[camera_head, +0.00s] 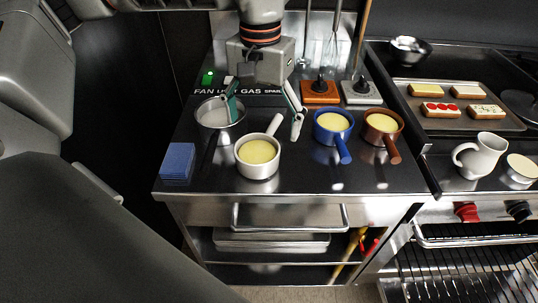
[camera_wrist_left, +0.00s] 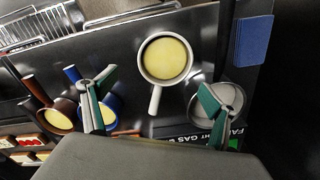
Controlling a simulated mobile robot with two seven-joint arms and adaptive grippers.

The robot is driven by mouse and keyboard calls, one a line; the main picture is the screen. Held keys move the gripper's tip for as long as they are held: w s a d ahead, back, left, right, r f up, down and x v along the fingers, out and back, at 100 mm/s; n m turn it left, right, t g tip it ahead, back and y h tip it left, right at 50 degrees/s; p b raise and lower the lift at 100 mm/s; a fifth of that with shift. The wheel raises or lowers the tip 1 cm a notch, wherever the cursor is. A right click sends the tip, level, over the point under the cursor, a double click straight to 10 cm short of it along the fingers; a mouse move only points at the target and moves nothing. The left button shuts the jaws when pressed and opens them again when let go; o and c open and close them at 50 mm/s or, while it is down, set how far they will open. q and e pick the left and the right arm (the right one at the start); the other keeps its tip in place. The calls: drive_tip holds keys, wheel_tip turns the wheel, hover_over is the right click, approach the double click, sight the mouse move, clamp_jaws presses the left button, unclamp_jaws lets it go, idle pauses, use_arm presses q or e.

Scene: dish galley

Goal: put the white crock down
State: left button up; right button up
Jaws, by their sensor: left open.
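The white crock (camera_head: 257,171), with yellow contents, stands upright on the dark counter (camera_head: 215,180), its handle pointing back and to the right. In the left wrist view the crock (camera_wrist_left: 166,78) shows whole, with its handle towards my gripper. My left gripper (camera_head: 265,118) is open above and behind the crock, its fingers wide apart on either side of the handle. It holds nothing, and its fingers (camera_wrist_left: 150,95) also show in the left wrist view. My right gripper is not in view.
A metal pan (camera_head: 215,121) is behind left of the crock; a blue block (camera_head: 177,161) lies at the left edge. Blue (camera_head: 331,137) and brown (camera_head: 381,140) pots stand to the right. Utensils stand behind. A tray (camera_head: 460,122) and a white jug (camera_head: 482,157) are farther right.

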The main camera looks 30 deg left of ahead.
sight(259, 150)
use_arm(q)
wheel_tip(259, 150, down, 3)
drive_tip(key=shift+a+r, duration=0.1)
drive_tip(key=shift+r, duration=0.1)
drive_tip(key=f, duration=0.2)
drive_tip(key=s+f, duration=0.1)
drive_tip(key=f, duration=0.1)
drive_tip(key=shift+a+b, duration=0.15)
drive_tip(key=shift+b, duration=0.2)
drive_tip(key=shift+w+f, duration=0.1)
drive_tip(key=shift+f, duration=0.3)
drive_tip(key=c, duration=1.8)
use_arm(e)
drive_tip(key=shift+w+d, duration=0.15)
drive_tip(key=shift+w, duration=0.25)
use_arm(q)
drive_tip(key=shift+r, duration=0.1)
wheel_tip(259, 150, up, 20)
drive_tip(key=p, duration=0.3)
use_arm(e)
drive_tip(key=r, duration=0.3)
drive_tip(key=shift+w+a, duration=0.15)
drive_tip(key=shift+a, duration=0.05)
